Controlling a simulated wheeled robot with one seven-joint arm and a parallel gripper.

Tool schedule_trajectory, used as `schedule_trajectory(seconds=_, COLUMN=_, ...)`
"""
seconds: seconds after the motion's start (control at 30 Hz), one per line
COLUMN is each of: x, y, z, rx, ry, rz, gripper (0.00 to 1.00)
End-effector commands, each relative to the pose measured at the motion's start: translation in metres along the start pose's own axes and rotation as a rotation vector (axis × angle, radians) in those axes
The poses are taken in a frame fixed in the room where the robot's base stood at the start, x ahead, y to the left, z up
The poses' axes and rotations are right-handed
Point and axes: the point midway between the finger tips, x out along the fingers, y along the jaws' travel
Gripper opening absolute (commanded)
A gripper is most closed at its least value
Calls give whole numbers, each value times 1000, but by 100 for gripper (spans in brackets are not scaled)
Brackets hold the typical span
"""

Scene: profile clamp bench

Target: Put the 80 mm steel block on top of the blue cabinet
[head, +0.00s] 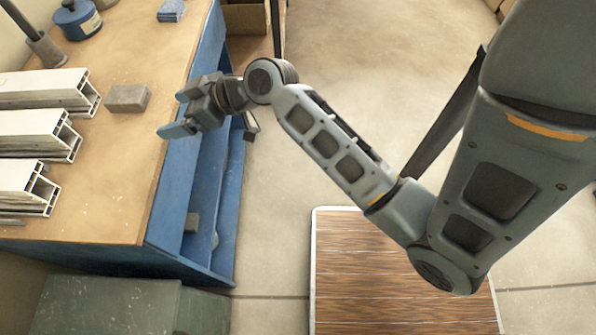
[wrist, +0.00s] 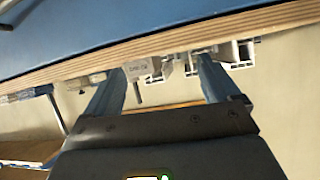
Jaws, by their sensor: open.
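A grey steel block (head: 127,98) lies on the wooden bench top in the head view, just right of the white profiles. Its size marking is not readable there. My gripper (head: 179,113) is open and empty at the bench's right edge, its fingers pointing left toward the block and apart from it. In the wrist view my gripper (wrist: 160,88) has its two fingers spread. A small pale block-like thing with dark marks (wrist: 138,69) shows between them; I cannot tell if it is the same block. I cannot identify a separate blue cabinet.
White profiles (head: 40,134) lie on the blue-sided bench (head: 170,205). A blue round container (head: 77,19) and a blue-grey block (head: 171,11) are toward the back. A dark green box (head: 105,305) stands at lower left. A wood-slatted platform (head: 400,285) is on the otherwise open floor.

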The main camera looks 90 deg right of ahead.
Motion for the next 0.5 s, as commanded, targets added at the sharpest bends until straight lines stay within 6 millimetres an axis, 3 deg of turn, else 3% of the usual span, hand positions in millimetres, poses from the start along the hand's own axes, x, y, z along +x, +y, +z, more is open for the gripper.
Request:
schedule_trajectory(seconds=0.03, x=-7, y=-18, z=17, rx=16, ry=-19, rz=11, gripper=89)
schedule_trajectory(seconds=0.23, x=-49, y=-66, z=64, rx=45, ry=-40, rz=91, gripper=89)
schedule_trajectory(seconds=0.5, x=-136, y=-116, z=88, rx=4, ry=16, rz=113, gripper=89)
